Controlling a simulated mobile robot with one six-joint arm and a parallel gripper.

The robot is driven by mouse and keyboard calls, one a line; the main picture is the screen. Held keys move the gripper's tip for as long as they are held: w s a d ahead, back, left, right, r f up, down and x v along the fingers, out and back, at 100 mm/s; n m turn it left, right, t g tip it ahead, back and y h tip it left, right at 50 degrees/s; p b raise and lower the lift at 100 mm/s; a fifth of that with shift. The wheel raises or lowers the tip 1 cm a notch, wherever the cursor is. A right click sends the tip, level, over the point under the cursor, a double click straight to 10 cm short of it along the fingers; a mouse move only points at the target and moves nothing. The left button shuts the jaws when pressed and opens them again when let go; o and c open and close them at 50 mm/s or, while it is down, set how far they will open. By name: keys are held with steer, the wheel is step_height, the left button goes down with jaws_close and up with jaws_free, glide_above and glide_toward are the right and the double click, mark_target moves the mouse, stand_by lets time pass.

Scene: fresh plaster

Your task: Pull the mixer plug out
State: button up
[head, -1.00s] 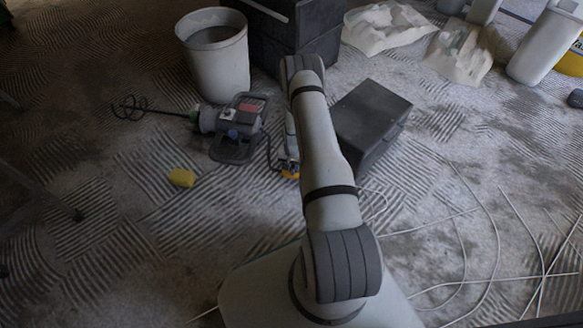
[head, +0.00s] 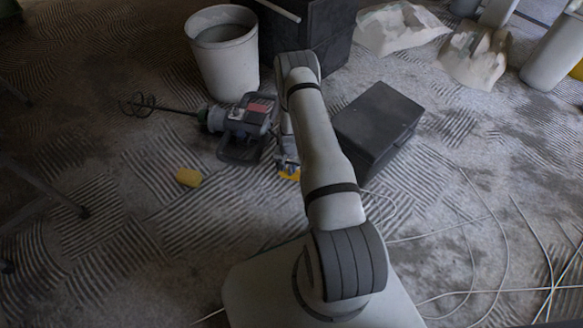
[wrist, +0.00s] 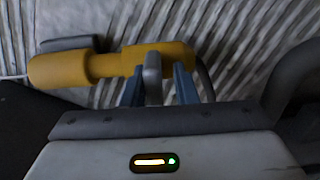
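The mixer (head: 243,125) lies on the floor left of my arm, its whisk pointing left. A yellow connector (head: 289,175) lies on the floor right of it. In the wrist view the yellow connector (wrist: 65,70) runs across above my gripper (wrist: 159,88), with a thicker yellow part (wrist: 165,56) at its right and a dark cable beside that end. My two blue-grey fingers stand apart over this right part. A grey upright piece (wrist: 152,72) shows between them, with a gap to the right finger. In the head view my arm partly hides the gripper (head: 287,160).
A dark box (head: 378,118) stands close right of my arm. A bucket (head: 224,55) and a large dark case (head: 310,35) stand behind. A yellow sponge-like block (head: 189,177) lies at the left. White cables cross the floor at the right.

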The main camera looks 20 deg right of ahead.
steer(key=shift+o, duration=1.1)
steer(key=shift+d, duration=0.1)
steer(key=shift+r+p, duration=1.55)
steer(key=shift+r, duration=2.35)
